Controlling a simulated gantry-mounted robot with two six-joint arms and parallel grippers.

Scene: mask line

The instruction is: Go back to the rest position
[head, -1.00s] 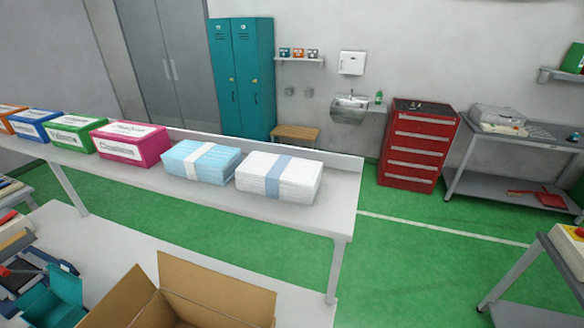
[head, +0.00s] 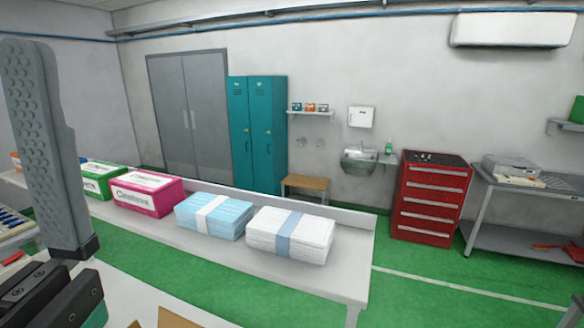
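Part of my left gripper (head: 45,150) rises close to the camera at the left edge of the head view. One grey finger with a dimpled surface points up from a black mount. The other finger does not show, and no held thing is visible. My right gripper is out of view. Behind the finger, a white table (head: 340,283) carries a light blue mask stack (head: 190,220), a white mask stack (head: 290,252), a pink box (head: 145,208) and a green box (head: 103,190). The finger hides part of this row of boxes.
A cardboard box flap (head: 175,319) shows at the bottom edge. Teal lockers (head: 262,135), a wooden stool (head: 306,184), a red drawer cabinet (head: 432,200) and a grey bench (head: 530,192) stand along the wall. The green floor (head: 420,300) between table and cabinet is clear.

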